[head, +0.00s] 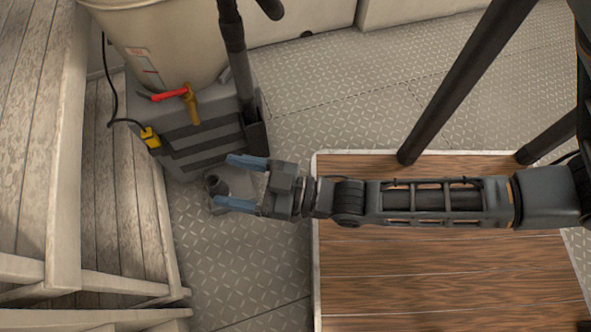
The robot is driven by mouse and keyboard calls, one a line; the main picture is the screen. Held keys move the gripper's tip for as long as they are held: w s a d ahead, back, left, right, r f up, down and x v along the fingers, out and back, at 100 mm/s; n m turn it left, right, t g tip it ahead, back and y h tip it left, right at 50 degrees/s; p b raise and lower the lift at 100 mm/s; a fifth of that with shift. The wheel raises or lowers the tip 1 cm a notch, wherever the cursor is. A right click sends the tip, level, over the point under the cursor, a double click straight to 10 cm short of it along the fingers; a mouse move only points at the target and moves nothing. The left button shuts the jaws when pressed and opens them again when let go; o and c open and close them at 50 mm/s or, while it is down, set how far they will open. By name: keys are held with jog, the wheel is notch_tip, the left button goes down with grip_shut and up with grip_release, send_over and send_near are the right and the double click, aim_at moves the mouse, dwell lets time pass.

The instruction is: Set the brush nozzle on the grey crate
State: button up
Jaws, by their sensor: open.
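My gripper (232,183) points left over the metal floor, its two blue-grey fingers spread apart. A small grey piece with a dark round socket (216,185), which looks like the brush nozzle, is at the fingertips. The socket shows between the finger ends, and part of the grey body lies behind the fingers. I cannot tell whether the fingers touch it. A grey block with dark horizontal bands (205,145), possibly the grey crate, stands just beyond it, under a pale drum. Its top is mostly covered by the drum.
The pale drum (165,40) has a red-handled tap (170,95). A yellow plug (151,138) on a black cord hangs by the block. A dark upright tube (240,75) stands at its right. Wooden steps (100,170) fill the left; a wood-topped surface (440,280) lies under my arm.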

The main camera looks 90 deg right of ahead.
jog(key=s+a+r+n+g+y, duration=0.1)
jog(key=s+a+r+g+y, duration=0.2)
jog(key=s+r, duration=0.7)
jog(key=shift+s+a+r+n+g, duration=0.2)
jog(key=shift+a+r+n+g, duration=0.25)
jog(key=shift+a+r, duration=0.2)
jog(key=shift+f, duration=0.1)
jog(key=shift+c, duration=0.2)
